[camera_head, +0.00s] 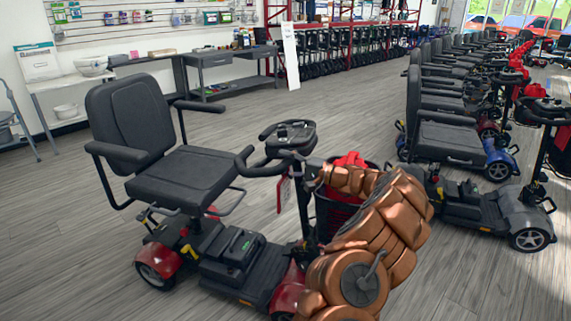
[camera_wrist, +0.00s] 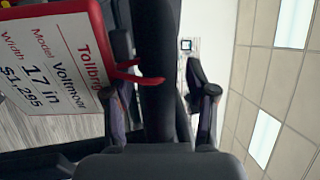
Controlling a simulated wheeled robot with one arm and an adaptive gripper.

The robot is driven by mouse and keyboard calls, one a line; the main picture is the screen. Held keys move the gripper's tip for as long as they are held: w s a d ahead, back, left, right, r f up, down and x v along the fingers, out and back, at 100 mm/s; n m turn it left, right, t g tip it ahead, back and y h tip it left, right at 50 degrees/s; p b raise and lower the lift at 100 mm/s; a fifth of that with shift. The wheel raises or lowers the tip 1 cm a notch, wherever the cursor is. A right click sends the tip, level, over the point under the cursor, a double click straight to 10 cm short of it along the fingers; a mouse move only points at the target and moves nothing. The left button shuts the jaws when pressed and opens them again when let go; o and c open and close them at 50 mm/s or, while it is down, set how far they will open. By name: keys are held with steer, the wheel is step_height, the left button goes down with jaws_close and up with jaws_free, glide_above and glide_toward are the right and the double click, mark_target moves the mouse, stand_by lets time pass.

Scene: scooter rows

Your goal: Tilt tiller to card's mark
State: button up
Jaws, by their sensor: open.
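The near scooter's black tiller (camera_head: 298,215) stands between its black seat and red-trimmed front, topped by a dark control head (camera_head: 288,135) with looped handlebars. A small red-edged card (camera_head: 283,193) hangs beside the tiller. In the wrist view the card (camera_wrist: 52,65) is large at the left, turned sideways, reading Tollbridge, Model Voltmoor, Width 17 in, $1,295; I see no tilt mark on it. My gripper (camera_wrist: 164,95) is open, its dark fingers on either side of a dark bar (camera_wrist: 156,45). I cannot tell whether they touch it. My copper arm hides the scooter's front.
A row of black-seated scooters (camera_head: 455,140) stands at the right, with a grey-based one (camera_head: 490,210) close to my arm. A grey workbench (camera_head: 225,60) and a white sign (camera_head: 291,55) stand at the back. Wooden floor is clear at the left.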

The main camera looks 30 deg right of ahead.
jaws_close()
stand_by(0.3)
stand_by(0.3)
